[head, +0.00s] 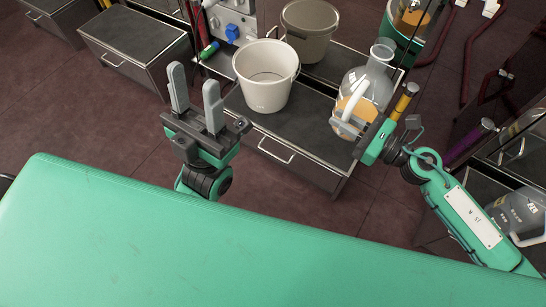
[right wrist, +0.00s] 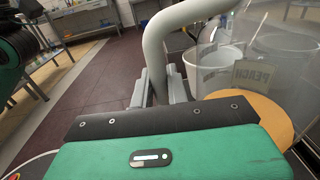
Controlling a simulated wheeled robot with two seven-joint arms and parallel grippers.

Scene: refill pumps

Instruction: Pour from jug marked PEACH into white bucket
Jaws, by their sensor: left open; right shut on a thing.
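The jug (head: 367,87) is clear with a white handle and holds orange liquid. It is upright at the right end of the dark cabinet top. In the right wrist view the jug (right wrist: 275,70) bears a PEACH label. My right gripper (head: 349,125) is shut on the jug's handle; the handle (right wrist: 158,60) passes between the fingers in the right wrist view. The white bucket (head: 266,75) stands on the cabinet top left of the jug and looks empty. My left gripper (head: 196,92) is open and empty, in front and to the left of the bucket.
A greyish bucket (head: 309,30) stands behind the white one. A low drawer cabinet (head: 133,45) is at left. Another jug (head: 517,212) is at the right edge. My green body fills the front.

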